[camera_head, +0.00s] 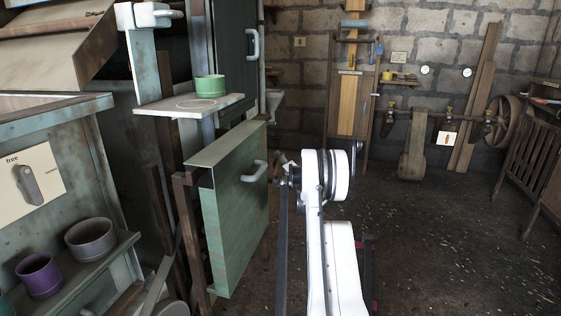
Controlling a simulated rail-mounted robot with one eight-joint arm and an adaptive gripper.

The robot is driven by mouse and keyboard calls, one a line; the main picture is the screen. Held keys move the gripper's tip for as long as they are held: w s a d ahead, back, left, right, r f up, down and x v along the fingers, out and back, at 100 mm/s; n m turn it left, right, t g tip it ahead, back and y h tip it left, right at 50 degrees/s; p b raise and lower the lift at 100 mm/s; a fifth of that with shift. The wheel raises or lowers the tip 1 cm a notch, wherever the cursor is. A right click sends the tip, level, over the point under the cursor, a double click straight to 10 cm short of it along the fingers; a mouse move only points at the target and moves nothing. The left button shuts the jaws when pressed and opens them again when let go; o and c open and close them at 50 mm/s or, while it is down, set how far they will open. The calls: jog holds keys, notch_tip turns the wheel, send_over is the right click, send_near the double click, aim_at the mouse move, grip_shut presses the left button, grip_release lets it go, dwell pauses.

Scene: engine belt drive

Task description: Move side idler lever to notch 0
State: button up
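A grey lever (29,185) sits on a cream plate (40,172) marked "free" at the left edge of the head view, on a green-grey cabinet. It tilts slightly, with its upper end left of its lower end. A small white plate with an orange mark (446,138) hangs on the far shaft at the right. No readable label says which one is the side idler lever. My white arm rises in the middle. Its dark end, with my gripper (287,168), is beside the green door, far right of the grey lever. The fingers are too small and dark to read.
A green door (236,205) with a handle stands open between my arm and the cabinet. A green cup (209,88) stands on a small shelf. A purple cup (39,275) and a grey cup (90,239) stand below the lever plate. The floor at right is clear.

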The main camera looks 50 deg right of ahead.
jog(key=v, duration=1.2)
dwell(0.3)
